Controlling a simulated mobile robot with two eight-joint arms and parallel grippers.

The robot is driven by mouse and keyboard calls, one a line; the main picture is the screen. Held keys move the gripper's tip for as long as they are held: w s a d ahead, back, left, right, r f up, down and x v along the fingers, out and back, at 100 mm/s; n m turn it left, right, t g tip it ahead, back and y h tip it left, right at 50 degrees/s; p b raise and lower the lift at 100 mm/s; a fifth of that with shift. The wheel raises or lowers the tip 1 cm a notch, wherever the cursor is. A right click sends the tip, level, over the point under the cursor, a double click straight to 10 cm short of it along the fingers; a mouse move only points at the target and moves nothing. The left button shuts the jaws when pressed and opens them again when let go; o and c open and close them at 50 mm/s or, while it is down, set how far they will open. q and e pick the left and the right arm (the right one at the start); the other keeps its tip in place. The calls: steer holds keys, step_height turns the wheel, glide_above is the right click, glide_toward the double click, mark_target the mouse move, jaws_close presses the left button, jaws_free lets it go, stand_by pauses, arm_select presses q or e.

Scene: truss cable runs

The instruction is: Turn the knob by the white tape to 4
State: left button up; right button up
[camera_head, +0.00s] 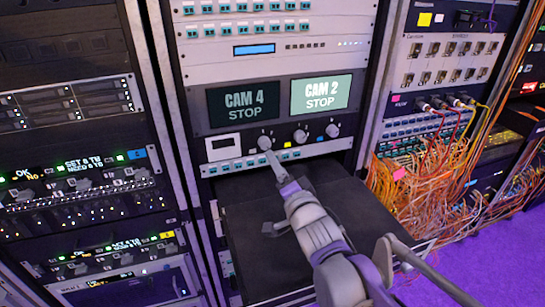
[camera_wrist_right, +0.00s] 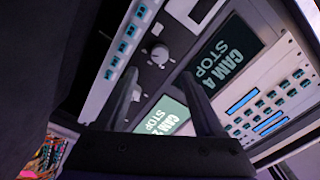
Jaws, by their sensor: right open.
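In the right wrist view one knob (camera_wrist_right: 160,54) shows beyond and between the open fingers of my right gripper (camera_wrist_right: 158,75). A small white patch (camera_wrist_right: 157,29) lies beside that knob; I cannot tell if it is the white tape. The knob's dial numbers are too small to read. My left gripper is not in view.
The left screen (camera_head: 243,104) reads CAM 4 STOP and the right screen (camera_head: 320,94) reads CAM 2 STOP. A dark pulled-out shelf (camera_head: 265,250) lies under my right arm. Orange cables (camera_head: 425,190) hang from the right rack. Another rack (camera_head: 80,150) stands at left.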

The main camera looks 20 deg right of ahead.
steer(key=shift+s, duration=1.05)
